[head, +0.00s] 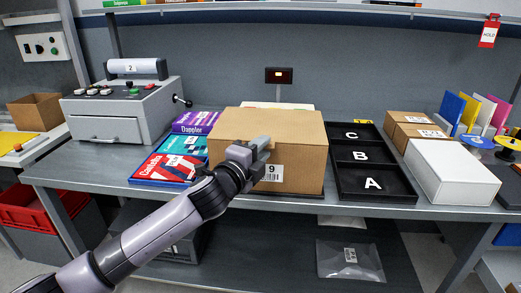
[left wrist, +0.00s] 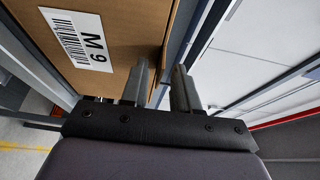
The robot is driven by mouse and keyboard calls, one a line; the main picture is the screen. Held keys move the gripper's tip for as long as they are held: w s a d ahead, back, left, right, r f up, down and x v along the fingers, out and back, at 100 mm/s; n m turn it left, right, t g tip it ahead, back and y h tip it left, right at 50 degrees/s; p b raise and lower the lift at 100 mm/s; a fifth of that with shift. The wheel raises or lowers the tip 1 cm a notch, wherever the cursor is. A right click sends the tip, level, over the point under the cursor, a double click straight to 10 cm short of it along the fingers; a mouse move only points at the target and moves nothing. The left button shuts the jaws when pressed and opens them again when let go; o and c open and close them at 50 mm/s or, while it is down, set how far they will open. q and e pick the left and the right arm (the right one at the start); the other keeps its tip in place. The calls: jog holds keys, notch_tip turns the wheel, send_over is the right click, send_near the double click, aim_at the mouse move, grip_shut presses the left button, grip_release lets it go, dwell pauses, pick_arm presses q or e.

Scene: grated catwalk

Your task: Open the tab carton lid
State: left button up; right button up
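A brown cardboard carton (head: 300,165) stands on the bench near its front edge, with a white label reading M 9 on its front. Its flat top (head: 270,122) looks closed. My left gripper (head: 262,150) is in front of the carton's front face, left of the label, and covers part of it. In the left wrist view the carton (left wrist: 118,25) is close by, and the two fingers of the left gripper (left wrist: 160,85) are apart, with a carton edge just beyond the gap. I cannot tell whether a finger touches it. A tab is not clearly visible. My right gripper is not in view.
Books (head: 168,168) lie left of the carton, beside a grey machine (head: 125,110). A black tray (head: 345,195) with compartments A, B, C stands close on the right. A white box (head: 450,172) and small cartons (head: 408,127) are farther right. A shelf (head: 300,12) runs above.

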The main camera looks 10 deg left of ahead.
pick_arm(q)
grip_shut()
dwell(1.3)
